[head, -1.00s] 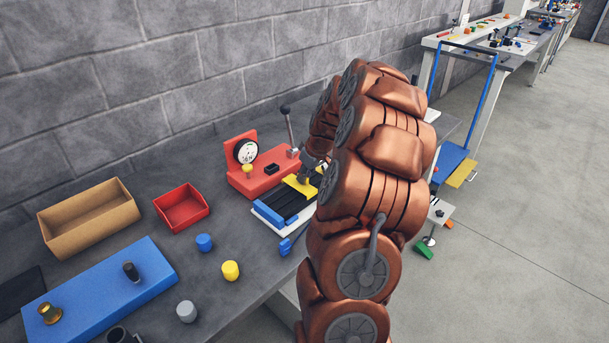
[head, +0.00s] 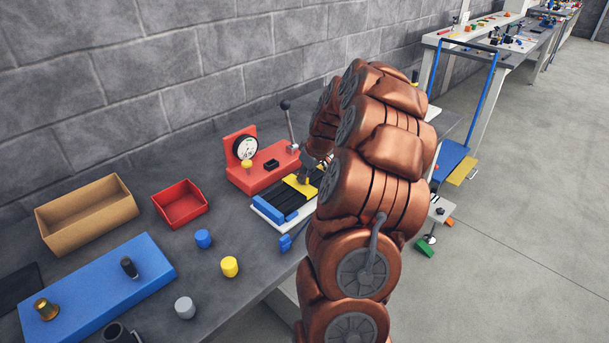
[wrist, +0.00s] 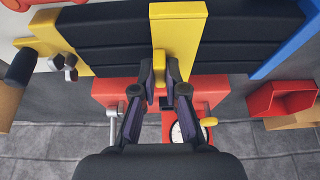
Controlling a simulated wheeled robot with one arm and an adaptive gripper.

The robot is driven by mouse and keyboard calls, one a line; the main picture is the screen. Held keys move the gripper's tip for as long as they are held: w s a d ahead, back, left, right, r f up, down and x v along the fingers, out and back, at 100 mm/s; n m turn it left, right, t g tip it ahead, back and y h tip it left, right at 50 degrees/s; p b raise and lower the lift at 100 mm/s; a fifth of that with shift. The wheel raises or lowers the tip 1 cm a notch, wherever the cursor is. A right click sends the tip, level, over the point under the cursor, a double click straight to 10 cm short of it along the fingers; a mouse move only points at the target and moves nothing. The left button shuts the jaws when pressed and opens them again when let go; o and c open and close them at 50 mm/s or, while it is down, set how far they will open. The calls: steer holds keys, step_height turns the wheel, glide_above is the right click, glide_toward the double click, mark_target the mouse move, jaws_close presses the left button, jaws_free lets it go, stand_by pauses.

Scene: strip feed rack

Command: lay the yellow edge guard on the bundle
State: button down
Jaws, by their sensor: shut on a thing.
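The yellow edge guard (wrist: 182,36) is a flat plate with a raised grip block, and it also shows in the head view (head: 302,187). My gripper (wrist: 173,82) is shut on the guard's block. The bundle (wrist: 238,32) is a stack of long black strips, partly hidden by my arm in the head view (head: 277,198). The guard's plate spans crosswise over the strips and appears flat. I cannot tell whether it rests on them or hovers slightly above.
A blue bar (wrist: 293,43) borders one end of the strips, and a yellow piece (wrist: 59,41) the other. A red fixture (head: 262,174) with a dial and lever stands behind. A red bin (head: 181,205), tan box (head: 87,220) and blue board (head: 98,285) lie left.

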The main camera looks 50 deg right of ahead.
steer(key=shift+f, duration=0.2)
steer(key=c, duration=1.1)
jaws_free()
steer(key=shift+c, duration=0.2)
steer(key=shift+r, duration=0.15)
steer(key=v, duration=1.1)
steer(key=shift+s+r, duration=0.15)
steer(key=shift+r, duration=0.25)
steer(key=shift+a, duration=0.1)
